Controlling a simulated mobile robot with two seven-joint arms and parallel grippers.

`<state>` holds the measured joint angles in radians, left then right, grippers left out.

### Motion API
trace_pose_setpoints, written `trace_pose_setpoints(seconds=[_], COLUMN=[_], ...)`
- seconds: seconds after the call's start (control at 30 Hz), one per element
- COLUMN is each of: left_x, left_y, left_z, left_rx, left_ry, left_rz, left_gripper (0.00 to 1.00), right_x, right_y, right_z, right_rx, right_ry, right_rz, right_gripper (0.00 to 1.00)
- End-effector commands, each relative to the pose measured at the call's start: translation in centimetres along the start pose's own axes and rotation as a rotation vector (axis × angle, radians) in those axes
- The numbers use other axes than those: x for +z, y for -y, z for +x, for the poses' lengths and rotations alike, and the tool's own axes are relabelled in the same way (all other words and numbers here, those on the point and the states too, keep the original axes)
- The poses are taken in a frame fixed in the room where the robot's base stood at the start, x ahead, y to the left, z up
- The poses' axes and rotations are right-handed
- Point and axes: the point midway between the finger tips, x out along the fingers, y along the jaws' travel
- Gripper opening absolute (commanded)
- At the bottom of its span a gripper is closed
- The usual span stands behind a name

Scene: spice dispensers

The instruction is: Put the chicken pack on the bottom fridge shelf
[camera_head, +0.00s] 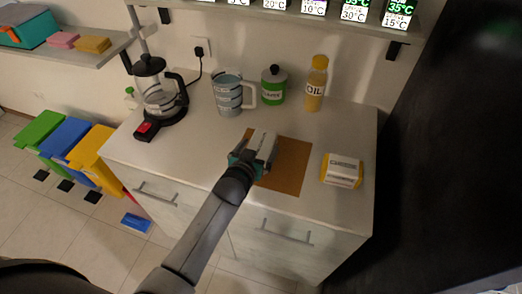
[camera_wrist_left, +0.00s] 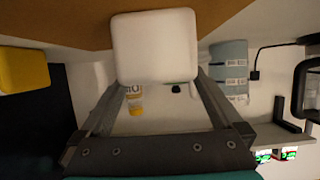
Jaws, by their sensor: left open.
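A yellow pack with a white printed label (camera_head: 342,171), which looks like the chicken pack though its print is too small to read surely, lies on the right of the counter. Its yellow side appears at the left edge of the left wrist view (camera_wrist_left: 22,70). My left gripper (camera_head: 262,147) is open over the brown board, left of the yellow pack. A white block (camera_wrist_left: 155,45) shows between its fingers in the wrist view; I cannot tell if they touch it. My right gripper is not in view. No fridge shelf can be made out.
The brown board (camera_head: 289,169) lies on the white counter (camera_head: 205,150). Behind stand a coffee maker (camera_head: 158,92), a striped mug (camera_head: 229,95), a green jar (camera_head: 273,85) and an oil bottle (camera_head: 315,84). A tall dark surface (camera_head: 440,150) borders the right. Coloured bins stand at left.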

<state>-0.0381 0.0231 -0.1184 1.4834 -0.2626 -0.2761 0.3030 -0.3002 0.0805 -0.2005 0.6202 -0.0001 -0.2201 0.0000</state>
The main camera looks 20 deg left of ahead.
Motion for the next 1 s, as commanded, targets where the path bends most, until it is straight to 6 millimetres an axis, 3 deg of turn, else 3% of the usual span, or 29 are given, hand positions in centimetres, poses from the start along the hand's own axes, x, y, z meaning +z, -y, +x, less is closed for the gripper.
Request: trace_pose_setpoints(seconds=[0.2, 0.5, 1.0], left_x=[0.1, 0.0, 0.0], left_y=[-0.1, -0.1, 0.0], left_z=[2.2, 2.5, 2.4], left_rx=[0.000, 0.000, 0.000], left_ry=[0.000, 0.000, 0.000], left_rz=[0.000, 0.000, 0.000], left_gripper=[1.00, 1.00, 0.45], right_x=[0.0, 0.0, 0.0], right_y=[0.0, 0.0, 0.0], right_z=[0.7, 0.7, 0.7], right_rx=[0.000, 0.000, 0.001], right_ry=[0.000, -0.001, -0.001], right_rz=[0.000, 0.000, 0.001], right_gripper=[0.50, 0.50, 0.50])
